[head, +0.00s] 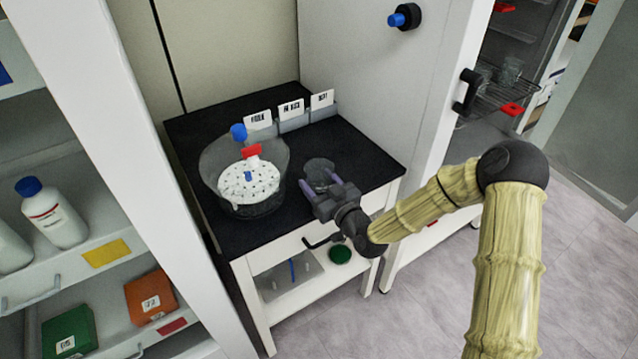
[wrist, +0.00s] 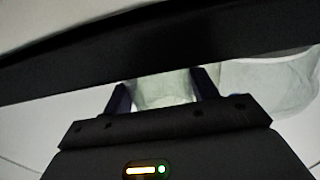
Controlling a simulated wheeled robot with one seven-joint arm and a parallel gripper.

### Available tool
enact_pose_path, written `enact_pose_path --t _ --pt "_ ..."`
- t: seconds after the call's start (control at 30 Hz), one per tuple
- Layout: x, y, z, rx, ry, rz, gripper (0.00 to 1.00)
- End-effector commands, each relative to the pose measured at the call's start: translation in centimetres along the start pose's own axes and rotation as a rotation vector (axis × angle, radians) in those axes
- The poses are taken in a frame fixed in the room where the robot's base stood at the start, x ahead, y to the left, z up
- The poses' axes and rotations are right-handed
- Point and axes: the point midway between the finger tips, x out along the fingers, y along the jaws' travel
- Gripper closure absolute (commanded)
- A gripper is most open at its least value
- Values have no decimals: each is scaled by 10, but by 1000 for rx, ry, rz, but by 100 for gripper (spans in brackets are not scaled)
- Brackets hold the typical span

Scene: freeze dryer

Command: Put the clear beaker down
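The clear beaker (head: 319,172) is between the two fingers of my gripper (head: 322,188), over the right part of the black tabletop (head: 262,240). In the wrist view, its pale see-through wall (wrist: 165,90) fills the space between the dark fingers (wrist: 163,95), which look closed on its sides. I cannot tell whether its base touches the tabletop. The fingers and wrist hide part of the beaker in the head view.
Left of the beaker stands a large clear vessel (head: 215,165) holding a white perforated disc (head: 240,190). Grey bins with white label cards (head: 291,110) line the back. The tabletop's front right is clear. An open white door (head: 440,110) stands at right.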

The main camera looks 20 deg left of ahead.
Motion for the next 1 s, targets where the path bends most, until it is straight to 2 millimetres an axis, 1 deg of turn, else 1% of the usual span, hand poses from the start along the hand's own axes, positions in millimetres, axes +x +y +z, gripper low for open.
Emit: enact_pose_path --t 0.03,0.07,0.1,0.13,0.17,0.33,0.47,0.57,0.9,1.0 --pt "0 0 0 0 0 0 57" --pt "0 0 0 0 0 0 63" --pt "0 0 0 0 0 0 66" --pt "0 0 0 0 0 0 66" --pt "0 0 0 0 0 0 70" --pt "0 0 -1 -1 1 0 70" --pt "0 0 -8 -2 2 0 70" --pt "0 0 -20 -3 3 -1 70" --pt "0 0 -81 -3 3 0 70" --pt "0 0 -93 -3 1 0 70"
